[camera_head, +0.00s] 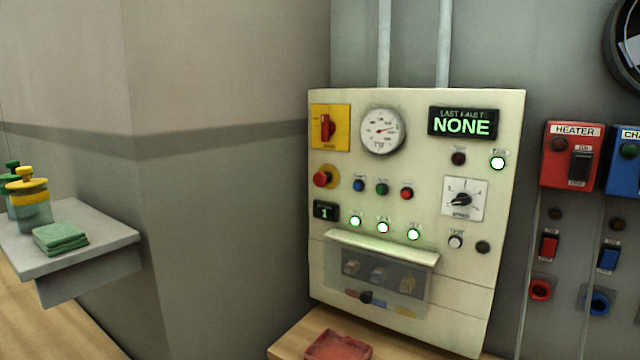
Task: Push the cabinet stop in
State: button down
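The cream control cabinet (480,285) is fixed to the grey wall right of centre. Its stop looks to be the red mushroom button (322,178) on a round yellow plate, at the cabinet's left side under the red rotary switch (327,125). From this angle I cannot tell whether the button is in or out. The display (465,123) reads "LAST FAULT NONE". Several white lamps (383,227) are lit. My gripper is not in view.
Small blue (358,185), green and red buttons sit right of the stop. A clear-fronted hood (380,248) juts out below. A red tray (338,346) lies on the wooden top beneath. A grey shelf (100,250) with bottles and a green cloth (60,237) is at left.

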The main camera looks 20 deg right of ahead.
aim_at(320, 179)
jog(key=z, duration=0.1)
jog(key=k, duration=0.65)
jog(key=u, duration=0.05)
jog(key=i, duration=0.55)
jog(key=u, duration=0.85)
jog(key=i, duration=0.6)
jog(key=u, duration=0.3)
